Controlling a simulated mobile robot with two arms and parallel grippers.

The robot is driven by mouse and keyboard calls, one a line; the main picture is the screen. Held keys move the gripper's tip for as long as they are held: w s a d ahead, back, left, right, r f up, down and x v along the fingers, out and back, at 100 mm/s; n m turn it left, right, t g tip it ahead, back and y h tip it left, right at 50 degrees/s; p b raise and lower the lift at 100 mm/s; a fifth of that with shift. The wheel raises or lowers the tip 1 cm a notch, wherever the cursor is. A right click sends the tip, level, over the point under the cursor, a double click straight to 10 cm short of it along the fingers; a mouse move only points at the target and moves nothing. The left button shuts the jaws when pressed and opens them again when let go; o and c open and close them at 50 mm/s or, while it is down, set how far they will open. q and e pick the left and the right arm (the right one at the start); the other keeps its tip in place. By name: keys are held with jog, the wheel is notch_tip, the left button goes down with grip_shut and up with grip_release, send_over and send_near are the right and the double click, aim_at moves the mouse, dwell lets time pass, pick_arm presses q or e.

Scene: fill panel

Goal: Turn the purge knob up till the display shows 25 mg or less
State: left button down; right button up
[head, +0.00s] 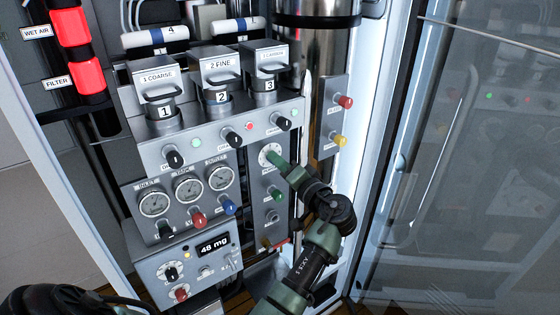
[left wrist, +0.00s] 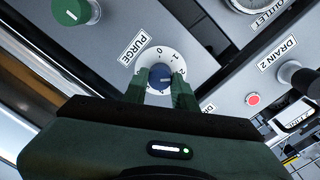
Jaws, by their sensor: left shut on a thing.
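The purge knob (left wrist: 160,77) is blue and sits on a white numbered dial (left wrist: 147,60) beside a PURGE label (left wrist: 132,47) in the left wrist view. My left gripper (left wrist: 160,88) is shut on this knob, one green finger on each side. In the head view my left gripper (head: 278,160) reaches the white dial (head: 266,149) from below right and hides the knob. Where the knob points is too small to tell. The display (head: 213,245) on the lower box reads 48 mg. My right gripper is not in view.
A green knob (head: 276,194) sits just below the dial. Red (head: 345,101) and yellow (head: 340,140) knobs stick out to the right. Three gauges (head: 188,189) and several black knobs (head: 232,137) lie left. A glass door (head: 470,180) stands at right.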

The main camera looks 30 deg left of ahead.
pick_arm(q)
jog(key=shift+a+r, duration=0.1)
jog(key=shift+a, duration=0.05)
dwell(0.4)
jog(key=c, duration=1.2)
grip_release()
jog(key=shift+c, duration=0.2)
jog(key=shift+o, duration=0.6)
jog(key=shift+a, duration=0.15)
